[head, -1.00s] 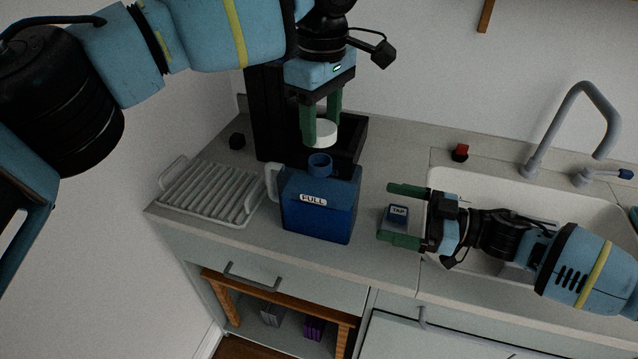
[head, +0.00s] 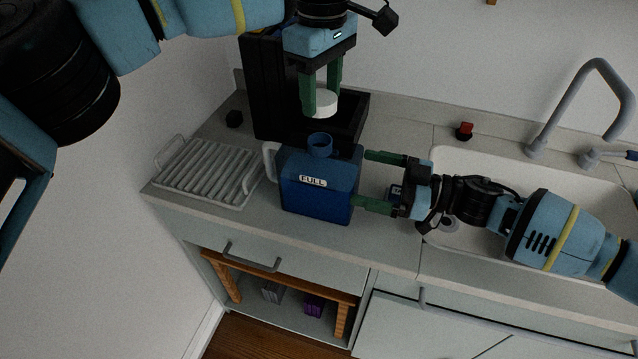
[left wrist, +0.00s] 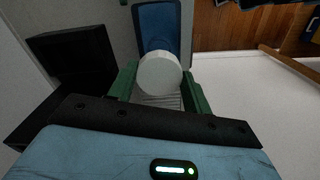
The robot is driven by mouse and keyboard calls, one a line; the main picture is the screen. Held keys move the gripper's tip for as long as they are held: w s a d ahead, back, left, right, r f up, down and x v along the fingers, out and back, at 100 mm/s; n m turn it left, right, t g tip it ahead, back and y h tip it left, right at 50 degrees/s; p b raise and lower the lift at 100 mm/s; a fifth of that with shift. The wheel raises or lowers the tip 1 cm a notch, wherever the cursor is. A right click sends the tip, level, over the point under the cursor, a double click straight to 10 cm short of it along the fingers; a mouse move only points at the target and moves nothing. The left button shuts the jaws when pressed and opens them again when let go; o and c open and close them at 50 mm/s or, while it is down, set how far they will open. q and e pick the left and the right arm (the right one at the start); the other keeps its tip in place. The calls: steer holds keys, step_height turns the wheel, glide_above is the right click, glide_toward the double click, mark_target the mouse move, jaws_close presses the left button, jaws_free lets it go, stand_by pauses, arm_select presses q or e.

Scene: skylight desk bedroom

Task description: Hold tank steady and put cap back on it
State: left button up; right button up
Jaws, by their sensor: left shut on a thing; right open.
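The blue tank (head: 316,195), labelled FULL, stands upright on the counter with its round neck (head: 320,145) uncovered. My left gripper (head: 320,104) is shut on the white cap (head: 324,101) and holds it above the neck, apart from it. In the left wrist view the cap (left wrist: 159,74) sits between the green fingers, with the blue tank (left wrist: 158,22) partly hidden beyond it. My right gripper (head: 362,178) is open at the tank's right side, its fingertips close to the tank wall; I cannot tell whether they touch it.
A grey drying rack (head: 207,172) lies left of the tank. A black machine (head: 268,85) stands behind it. The sink (head: 470,165) and faucet (head: 590,100) are at right.

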steer(key=x, duration=0.7)
steer(key=shift+a+f, duration=0.1)
steer(key=shift+a, duration=0.1)
steer(key=c, duration=1.4)
arm_select(q)
glide_above(321, 140)
steer(key=shift+f, duration=2.5)
steer(key=shift+f, duration=0.9)
steer(key=shift+f, duration=0.55)
